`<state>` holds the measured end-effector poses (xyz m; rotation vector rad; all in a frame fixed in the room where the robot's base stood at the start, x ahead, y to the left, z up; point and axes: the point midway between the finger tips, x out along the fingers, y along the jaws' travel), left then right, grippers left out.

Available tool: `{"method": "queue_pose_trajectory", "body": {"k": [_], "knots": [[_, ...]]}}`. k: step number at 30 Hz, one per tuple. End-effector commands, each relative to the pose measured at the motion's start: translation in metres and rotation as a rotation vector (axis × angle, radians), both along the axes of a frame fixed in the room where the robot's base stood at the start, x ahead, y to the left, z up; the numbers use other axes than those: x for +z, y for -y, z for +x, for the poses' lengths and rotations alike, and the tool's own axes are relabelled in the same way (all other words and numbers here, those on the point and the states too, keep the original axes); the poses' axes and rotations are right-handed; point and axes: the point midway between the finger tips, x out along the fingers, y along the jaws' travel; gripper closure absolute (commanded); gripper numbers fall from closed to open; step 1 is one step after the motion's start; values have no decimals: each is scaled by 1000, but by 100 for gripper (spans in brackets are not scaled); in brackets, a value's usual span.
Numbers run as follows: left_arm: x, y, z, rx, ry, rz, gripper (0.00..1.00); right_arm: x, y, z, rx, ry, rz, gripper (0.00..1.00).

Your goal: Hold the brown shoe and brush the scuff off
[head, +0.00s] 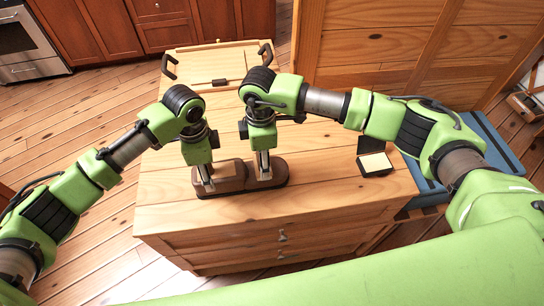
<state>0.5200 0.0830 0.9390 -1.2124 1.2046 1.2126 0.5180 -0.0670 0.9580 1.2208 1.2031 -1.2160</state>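The brown shoe (232,177) with a dark sole lies on the wooden chest top, below both of my grippers. My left gripper (206,184) points down at the shoe's left end, its fingertips at or just over it. My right gripper (264,174) points down at the shoe's right part. Whether either gripper is closed on the shoe or holds something is too small to tell. I cannot make out a scuff. No brush can be clearly identified; my arms and grippers cover part of the shoe and the surface around it.
The wooden chest (330,185) has bare room in front of and right of the shoe. An open dark box with a pale yellow inside (375,164) stands at the right. A small dark piece (219,82) is at the back. A blue item (478,150) lies beyond the right edge.

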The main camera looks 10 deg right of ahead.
Motion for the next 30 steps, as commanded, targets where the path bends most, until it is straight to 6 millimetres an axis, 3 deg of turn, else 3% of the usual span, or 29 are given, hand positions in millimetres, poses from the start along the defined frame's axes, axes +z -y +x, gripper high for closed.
{"method": "queue_pose_trajectory", "body": {"k": [8, 30], "knots": [[-3, 1, -3, -4, -7, 0, 85, 0, -24, 2, 0, 0, 1, 68], [-3, 0, -2, 0, -7, 2, 85, -1, 46, 2, -2, -2, -1, 68]]}}
